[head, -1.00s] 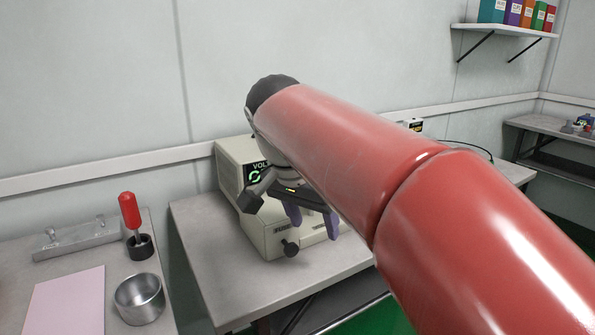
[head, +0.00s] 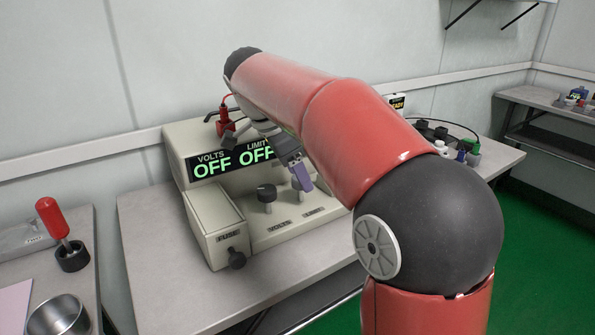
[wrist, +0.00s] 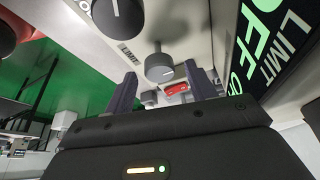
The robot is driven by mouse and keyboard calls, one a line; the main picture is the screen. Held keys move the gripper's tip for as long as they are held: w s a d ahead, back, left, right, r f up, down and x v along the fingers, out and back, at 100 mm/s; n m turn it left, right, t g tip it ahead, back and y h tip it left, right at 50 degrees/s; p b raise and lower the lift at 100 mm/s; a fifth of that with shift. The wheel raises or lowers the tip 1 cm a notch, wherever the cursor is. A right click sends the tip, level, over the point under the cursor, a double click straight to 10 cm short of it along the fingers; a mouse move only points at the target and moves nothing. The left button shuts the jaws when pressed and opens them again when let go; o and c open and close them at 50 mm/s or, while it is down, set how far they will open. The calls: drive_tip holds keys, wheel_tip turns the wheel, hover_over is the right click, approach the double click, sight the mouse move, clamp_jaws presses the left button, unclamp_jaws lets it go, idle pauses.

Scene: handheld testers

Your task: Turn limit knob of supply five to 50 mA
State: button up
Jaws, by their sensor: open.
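The supply (head: 190,140) is a beige box on the bench. Its display (head: 232,161) reads VOLTS OFF and LIMIT OFF in green. In the wrist view the limit knob (wrist: 159,67) appears between the fingertips of my open gripper (wrist: 163,80), beside the LIMIT label. Whether the fingers touch it I cannot tell. No supply number is readable.
A fuse box (head: 212,232) with a black knob (head: 237,259) juts out at the supply's left. A red plug (head: 224,122) shows at its top. A red-handled tool (head: 54,218) and a metal cup (head: 57,315) stand on the left bench. Bare benchtop (head: 155,240) lies left of the supply.

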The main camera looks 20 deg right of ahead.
drive_tip(key=shift+d+f, duration=0.1)
drive_tip(key=shift+f, duration=0.15)
drive_tip(key=c, duration=1)
